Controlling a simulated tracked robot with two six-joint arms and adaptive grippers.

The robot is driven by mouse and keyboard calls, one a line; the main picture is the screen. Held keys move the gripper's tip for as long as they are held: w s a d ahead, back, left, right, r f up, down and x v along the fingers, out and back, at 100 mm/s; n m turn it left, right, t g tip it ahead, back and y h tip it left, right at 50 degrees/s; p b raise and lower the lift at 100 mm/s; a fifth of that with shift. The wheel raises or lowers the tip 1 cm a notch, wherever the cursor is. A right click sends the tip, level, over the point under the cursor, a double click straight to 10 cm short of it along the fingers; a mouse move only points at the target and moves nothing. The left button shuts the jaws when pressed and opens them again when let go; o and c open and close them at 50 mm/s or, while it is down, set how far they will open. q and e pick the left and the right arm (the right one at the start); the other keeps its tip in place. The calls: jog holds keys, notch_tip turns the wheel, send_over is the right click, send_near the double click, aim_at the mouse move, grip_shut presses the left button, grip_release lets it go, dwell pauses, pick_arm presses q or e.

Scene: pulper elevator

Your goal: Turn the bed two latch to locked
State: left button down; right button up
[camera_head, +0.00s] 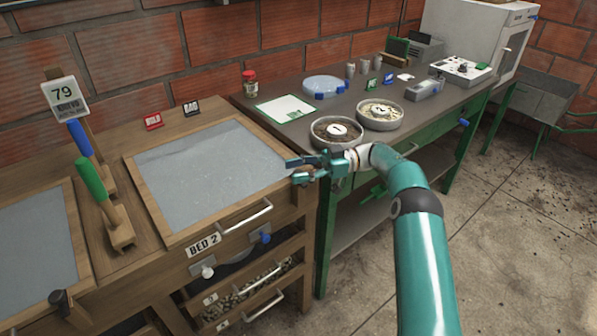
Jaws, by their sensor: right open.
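The wooden bed marked by a BED 2 label (203,246) stands left of centre, with a grey sheet-like top. On its front, a metal plate with a blue knob (265,238) sits right of the label, below a metal bar handle (247,217). A white knob (207,271) sits below the label. I cannot tell which knob is the latch or how it is set. My right gripper (292,170) is open and empty, above and right of the blue knob, near the bed's right corner and apart from both knobs. My left gripper is not in view.
A green-handled tool (92,180) stands left of the bed. Behind my gripper, a dark bench holds round dishes (339,131) and a jar (250,84). The floor at right is open.

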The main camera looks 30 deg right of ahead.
aim_at(298, 171)
notch_tip(298, 171, up, 9)
jog(key=shift+r, duration=0.2)
jog(key=shift+f, duration=0.1)
dwell(0.5)
